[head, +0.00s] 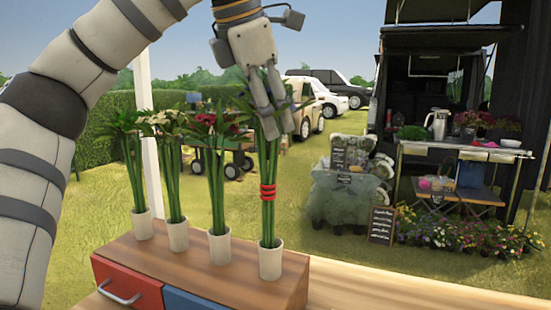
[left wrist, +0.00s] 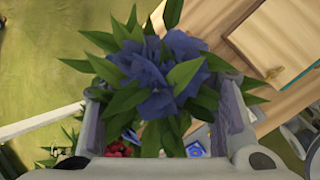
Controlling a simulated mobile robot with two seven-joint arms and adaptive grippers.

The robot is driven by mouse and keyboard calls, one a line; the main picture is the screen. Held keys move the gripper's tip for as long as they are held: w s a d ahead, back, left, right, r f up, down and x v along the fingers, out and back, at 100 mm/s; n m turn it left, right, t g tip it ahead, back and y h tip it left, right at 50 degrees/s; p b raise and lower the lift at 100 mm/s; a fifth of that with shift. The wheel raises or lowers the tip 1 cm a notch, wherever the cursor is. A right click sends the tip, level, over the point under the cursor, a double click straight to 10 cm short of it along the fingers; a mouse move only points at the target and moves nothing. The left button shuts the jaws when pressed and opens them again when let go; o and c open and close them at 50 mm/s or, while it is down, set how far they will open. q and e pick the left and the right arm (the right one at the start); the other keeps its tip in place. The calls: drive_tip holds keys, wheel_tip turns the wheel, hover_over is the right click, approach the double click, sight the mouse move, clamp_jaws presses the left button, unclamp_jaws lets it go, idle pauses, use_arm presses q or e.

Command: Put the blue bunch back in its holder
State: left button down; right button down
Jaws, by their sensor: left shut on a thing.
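My left gripper (head: 275,120) is shut on the blue bunch (head: 268,165), around its leafy upper part. Red bands wrap the bunch's green stems. The bunch is upright, and its lower stems meet the mouth of the rightmost white holder (head: 271,262); how deep they sit is hidden. In the left wrist view the blue flowers of the blue bunch (left wrist: 165,68) show between the fingers of my left gripper (left wrist: 162,100). My right gripper is in neither view.
Three other bunches stand in white holders to the left: a green one (head: 131,165), a white-flowered one (head: 168,160) and a red-flowered one (head: 215,165). All stand on a wooden drawer unit (head: 170,258) with a red drawer (head: 125,283) and a blue drawer (head: 195,303).

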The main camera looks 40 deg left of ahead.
sight(270, 154)
use_arm(q)
wheel_tip(270, 154, down, 5)
drive_tip(key=shift+w+r+b, duration=0.15)
drive_tip(key=shift+r+b, duration=0.05)
drive_tip(key=shift+b, duration=0.1)
drive_tip(key=shift+r, duration=0.15)
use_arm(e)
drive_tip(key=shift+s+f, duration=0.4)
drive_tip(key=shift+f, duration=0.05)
use_arm(q)
drive_tip(key=c, duration=0.7)
unclamp_jaws()
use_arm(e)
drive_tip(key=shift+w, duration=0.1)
use_arm(q)
drive_tip(key=shift+p+v, duration=0.85)
drive_tip(key=shift+v, duration=5.15)
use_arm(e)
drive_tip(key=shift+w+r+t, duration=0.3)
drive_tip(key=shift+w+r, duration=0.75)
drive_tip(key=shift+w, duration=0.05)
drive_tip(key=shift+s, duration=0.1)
